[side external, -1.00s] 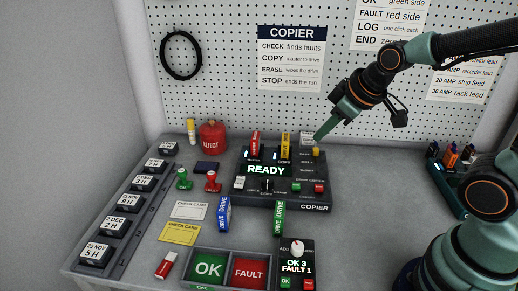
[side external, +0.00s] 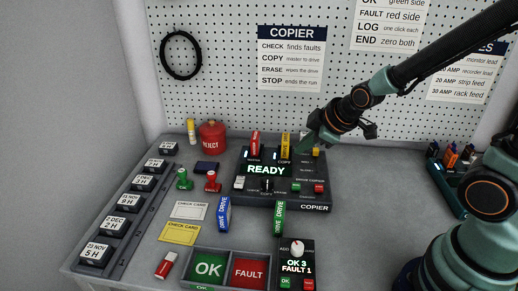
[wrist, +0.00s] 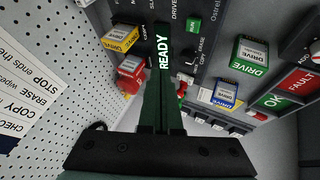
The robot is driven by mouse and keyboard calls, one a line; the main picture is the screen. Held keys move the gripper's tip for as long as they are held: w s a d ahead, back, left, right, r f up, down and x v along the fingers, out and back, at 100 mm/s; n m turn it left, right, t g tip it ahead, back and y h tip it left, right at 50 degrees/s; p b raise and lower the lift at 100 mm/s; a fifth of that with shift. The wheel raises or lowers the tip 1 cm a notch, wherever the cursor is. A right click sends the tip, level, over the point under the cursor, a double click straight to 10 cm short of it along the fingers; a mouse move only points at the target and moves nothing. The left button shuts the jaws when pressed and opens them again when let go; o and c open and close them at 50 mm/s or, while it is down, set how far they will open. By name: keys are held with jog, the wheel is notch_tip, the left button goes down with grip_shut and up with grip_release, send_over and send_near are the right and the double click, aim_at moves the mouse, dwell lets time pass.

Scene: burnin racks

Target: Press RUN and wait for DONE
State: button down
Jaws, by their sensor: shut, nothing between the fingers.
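RUN also shows in the wrist view (wrist: 193,25), right of the READY screen. My gripper (side external: 301,150) is shut and empty, over the back right of the copier near the yellow drive (side external: 286,146). In the side view its tips are behind and above RUN, apart from it. In the wrist view the shut fingers (wrist: 161,82) point toward the screen.
A red drive (side external: 255,143) also stands at the copier's back. A blue drive (side external: 223,214) and a green drive (side external: 279,218) stand in front. The counter box (side external: 296,258) reads OK 3, FAULT 1. A red reject can (side external: 212,137) stands left of the copier.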

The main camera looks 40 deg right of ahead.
aim_at(299, 186)
jog(key=shift+f, duration=4.25)
jog(key=shift+d+f, duration=0.1)
jog(key=shift+f, duration=0.35)
jog(key=shift+f, duration=0.45)
jog(key=shift+r, duration=0.9)
jog(key=shift+r, duration=2.5)
